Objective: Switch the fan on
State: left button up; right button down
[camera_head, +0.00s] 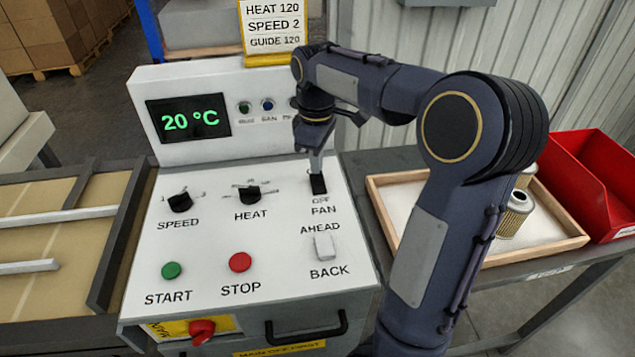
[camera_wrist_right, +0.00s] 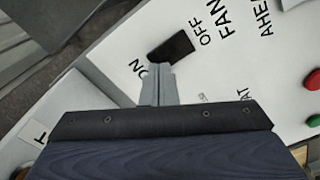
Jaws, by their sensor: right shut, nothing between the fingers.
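The fan switch (camera_head: 318,184) is a small black rocker on the white sloping control panel (camera_head: 215,245), above the words OFF and FAN. The right wrist view shows this black switch (camera_wrist_right: 171,47) between the words ON and OFF. My right gripper (camera_head: 316,168) points down at the switch's far end, on the ON side. Its fingers are shut and empty. In the right wrist view the fingertips (camera_wrist_right: 159,70) are right beside the switch; I cannot tell if they touch it. The ON label is hidden in the head view. My left gripper is not in view.
Speed knob (camera_head: 180,202), heat knob (camera_head: 248,195), green start button (camera_head: 172,270), red stop button (camera_head: 240,262) and white ahead/back switch (camera_head: 325,246) share the panel. The display (camera_head: 189,118) reads 20 °C. A wooden tray (camera_head: 545,244) with filter cartridges and a red bin (camera_head: 595,185) stand right.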

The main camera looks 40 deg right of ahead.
aim_at(317, 177)
jog(key=shift+f+b, duration=0.6)
jog(key=shift+f, duration=0.45)
dwell(0.5)
jog(key=shift+r, duration=0.1)
notch_tip(317, 177, up, 7)
jog(key=p, duration=0.7)
dwell(0.3)
